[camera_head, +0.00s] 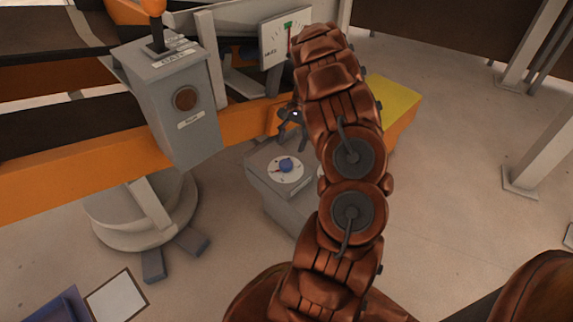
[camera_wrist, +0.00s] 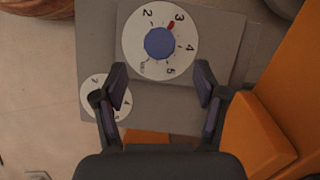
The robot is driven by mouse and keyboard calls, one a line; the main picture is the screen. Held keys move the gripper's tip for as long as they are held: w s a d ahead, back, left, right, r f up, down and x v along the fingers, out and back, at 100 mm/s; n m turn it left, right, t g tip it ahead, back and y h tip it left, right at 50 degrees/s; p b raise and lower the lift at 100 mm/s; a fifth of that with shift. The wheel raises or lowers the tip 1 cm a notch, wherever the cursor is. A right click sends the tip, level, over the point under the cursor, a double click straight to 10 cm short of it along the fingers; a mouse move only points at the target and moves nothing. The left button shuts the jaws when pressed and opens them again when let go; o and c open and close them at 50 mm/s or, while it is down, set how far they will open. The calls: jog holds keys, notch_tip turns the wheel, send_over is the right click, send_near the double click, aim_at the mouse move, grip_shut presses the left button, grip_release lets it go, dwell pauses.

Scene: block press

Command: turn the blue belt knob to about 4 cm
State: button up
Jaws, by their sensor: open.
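In the head view the blue knob (camera_head: 286,165) stands on top of a grey box (camera_head: 265,178). My gripper (camera_wrist: 160,77) is open and empty. Its fingertips lie on either side of the knob's line, a little below it in the wrist picture, and do not touch it. In the head view my arm hides most of the gripper (camera_head: 291,117).
A second white dial (camera_wrist: 90,88) is partly hidden behind my left finger. An orange beam (camera_head: 240,128) runs behind the grey box. A grey control box (camera_head: 160,95) with a lever stands to the left. A gauge (camera_head: 272,46) with a green mark is behind my arm.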

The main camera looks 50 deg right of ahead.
aim_at(286, 163)
jog(key=b+x, duration=0.2)
jog(key=x, duration=0.5)
jog(key=shift+f, duration=0.2)
jog(key=c, duration=1.1)
